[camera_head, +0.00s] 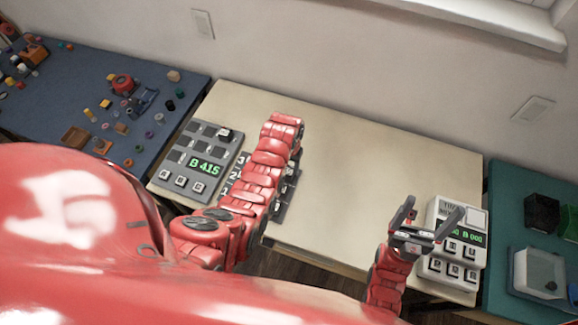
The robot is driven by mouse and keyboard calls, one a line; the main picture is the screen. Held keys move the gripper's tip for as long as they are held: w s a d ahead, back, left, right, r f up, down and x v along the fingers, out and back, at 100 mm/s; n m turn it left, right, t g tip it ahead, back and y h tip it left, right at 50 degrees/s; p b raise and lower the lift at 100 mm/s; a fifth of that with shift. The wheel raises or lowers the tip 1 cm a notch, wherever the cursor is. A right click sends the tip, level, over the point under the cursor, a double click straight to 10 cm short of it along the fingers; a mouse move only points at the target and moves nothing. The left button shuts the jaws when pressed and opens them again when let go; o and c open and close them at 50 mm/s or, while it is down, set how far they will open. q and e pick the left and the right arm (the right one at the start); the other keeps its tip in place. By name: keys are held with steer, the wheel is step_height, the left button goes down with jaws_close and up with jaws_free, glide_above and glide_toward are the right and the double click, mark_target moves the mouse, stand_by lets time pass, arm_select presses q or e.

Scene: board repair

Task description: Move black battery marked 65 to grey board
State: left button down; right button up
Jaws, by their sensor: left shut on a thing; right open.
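A grey board (213,150) lies on the left part of the pale table, with a green display reading "B 415", dark slots and white keys. A small dark block (224,134) sits in its top right part; I cannot read any marking on it. A second dark grey panel (283,207) with figures is partly hidden behind my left arm. My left arm reaches up over that panel, and its gripper's jaws are hidden. My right gripper (427,222) is open and empty, in front of the white device. I cannot make out a battery marked 65.
The white device (437,214) with a green display and keys stands at the table's right end. The middle of the pale table (375,180) is clear. A blue table (60,120) at left holds many small parts. A green table (505,220) at right holds black boxes and a pale container (538,272).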

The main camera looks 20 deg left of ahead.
mark_target(289, 167)
arm_select(q)
steer(key=shift+f+b, duration=0.3)
steer(key=shift+f, duration=0.15)
steer(key=shift+c, duration=1)
jaws_free()
steer(key=shift+r, duration=0.15)
steer(key=shift+w+r+b, duration=0.1)
steer(key=shift+r+b, duration=0.25)
steer(key=shift+r, duration=0.25)
step_height(289, 167, up, 4)
steer(key=shift+f+b, duration=0.15)
steer(key=shift+b, duration=0.65)
step_height(289, 167, up, 12)
steer(key=p, duration=1)
steer(key=shift+r+p, duration=0.2)
steer(key=shift+p, duration=0.15)
steer(key=shift+f, duration=0.1)
